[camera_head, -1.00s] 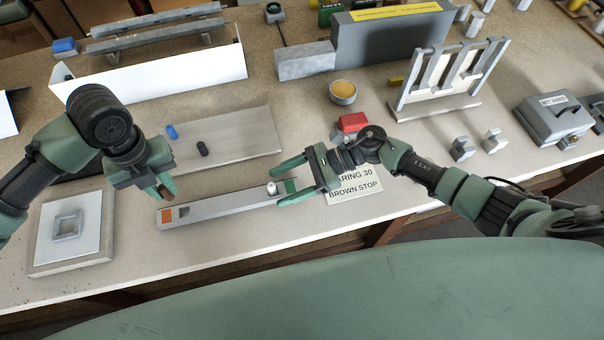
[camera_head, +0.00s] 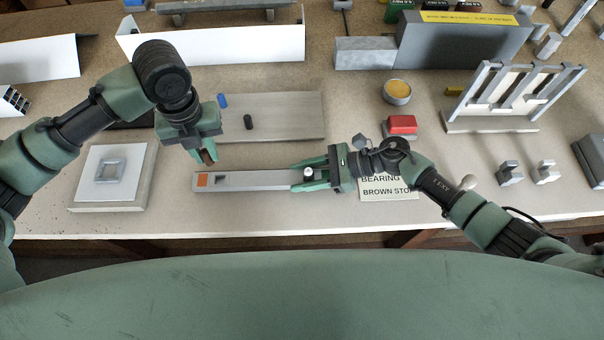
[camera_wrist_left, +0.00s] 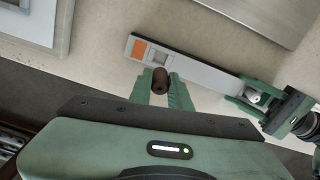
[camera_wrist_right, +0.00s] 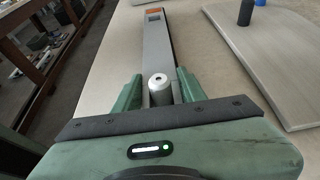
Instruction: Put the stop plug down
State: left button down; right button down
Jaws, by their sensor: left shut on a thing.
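The stop plug (camera_wrist_left: 160,80), a small brown cylinder, is pinched between the fingertips of my left gripper (camera_wrist_left: 163,90). In the head view the plug (camera_head: 208,157) is just behind the left end of the profile, apparently above the bench. The grey profile (camera_head: 250,180) lies on the bench, with an orange patch and a square hole at its left end. My right gripper (camera_head: 308,174) has its fingers on either side of the profile's right end. A pale round stop (camera_wrist_right: 158,84) stands between these fingers, with small gaps showing beside it. Whether the fingers touch the profile is unclear.
A grey board (camera_head: 290,115) behind the profile carries a blue plug (camera_head: 222,101) and a dark plug (camera_head: 248,122). A white plate with a square frame (camera_head: 110,170) lies left. A label card (camera_head: 390,190) and red block (camera_head: 402,124) are near my right gripper.

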aim_at(221, 183)
pick_arm(q)
jog(key=shift+f, duration=0.15)
notch_tip(221, 183, down, 10)
jog(key=shift+s, duration=0.1)
pick_arm(e)
jog(key=shift+s+r, duration=0.1)
dwell(0.5)
pick_arm(q)
jog(key=shift+f, duration=0.1)
